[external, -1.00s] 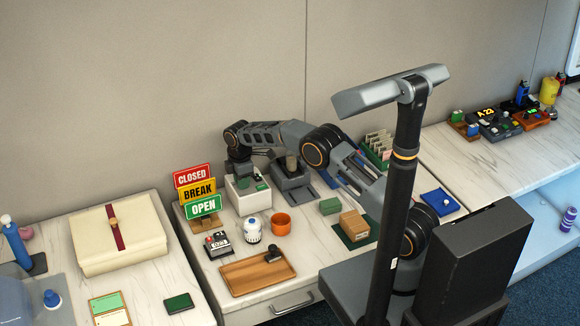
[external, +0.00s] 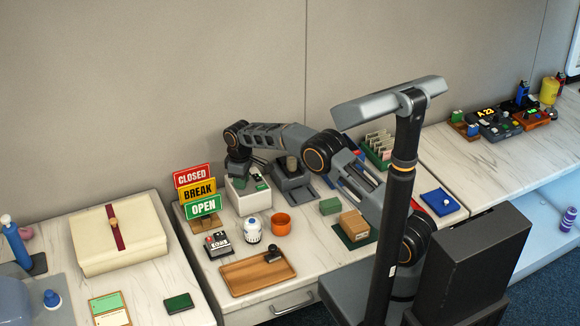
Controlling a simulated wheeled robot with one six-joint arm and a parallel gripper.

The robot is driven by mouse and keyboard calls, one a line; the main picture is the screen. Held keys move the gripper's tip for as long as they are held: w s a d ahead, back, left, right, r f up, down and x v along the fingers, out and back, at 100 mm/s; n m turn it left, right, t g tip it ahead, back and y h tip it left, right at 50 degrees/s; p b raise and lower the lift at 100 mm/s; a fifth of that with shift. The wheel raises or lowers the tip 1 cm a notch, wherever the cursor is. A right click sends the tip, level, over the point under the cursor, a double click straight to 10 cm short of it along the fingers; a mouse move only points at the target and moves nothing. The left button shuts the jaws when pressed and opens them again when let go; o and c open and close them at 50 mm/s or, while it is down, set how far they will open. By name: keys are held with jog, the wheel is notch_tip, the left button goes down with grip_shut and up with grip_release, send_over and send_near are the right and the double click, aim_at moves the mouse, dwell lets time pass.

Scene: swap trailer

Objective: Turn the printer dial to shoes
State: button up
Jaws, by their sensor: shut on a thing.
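The printer looks to be the white box-like unit (external: 247,204) at the back left of the middle counter in the external view. My gripper (external: 238,180) points down at its top left and is shut on what seems to be the dial. The dial is hidden behind the gripper's dark fingers, so its setting cannot be read. A small green-and-dark patch (external: 262,186) shows on the printer's top, right of my gripper.
CLOSED, BREAK and OPEN signs (external: 203,205) stand close left of the printer. A grey machine (external: 292,182) stands close right. In front are a small black device (external: 218,244), a white jar (external: 252,230), an orange cup (external: 281,223) and a wooden tray (external: 240,278).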

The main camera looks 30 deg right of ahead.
jog(key=shift+m, duration=0.8)
jog(key=shift+r, duration=0.1)
jog(key=o, duration=0.9)
jog(key=shift+o, duration=0.2)
notch_tip(320, 180, up, 14)
dwell(0.4)
